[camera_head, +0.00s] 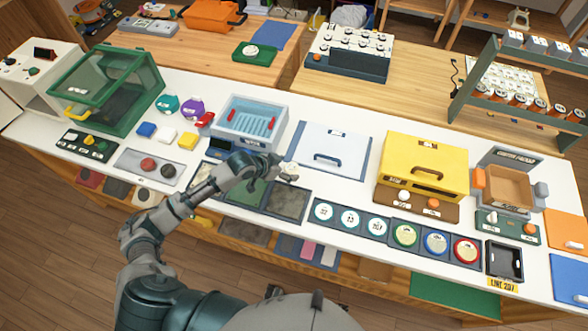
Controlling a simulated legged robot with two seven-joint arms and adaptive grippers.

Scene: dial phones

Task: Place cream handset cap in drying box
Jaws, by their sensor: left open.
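A small cream piece, which looks like the cream handset cap (290,168), is at the fingertips of my left gripper (276,168), above the white counter near the dark square pads. My left gripper is open and reaches to the right; whether the cap is between its fingers or just beyond them is too small to tell. An open pale blue box (281,123) with a slatted blue floor and red clips stands just behind the gripper. It may be the drying box, but I cannot read its label. My right gripper is not in view.
A white panel with a handle (325,134) lies right of the blue box. A yellow box (430,150) stands further right, and a green clear-walled case (145,75) at far left. Round labelled discs (405,235) line the counter front. Coloured blocks (187,140) lie left of the blue box.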

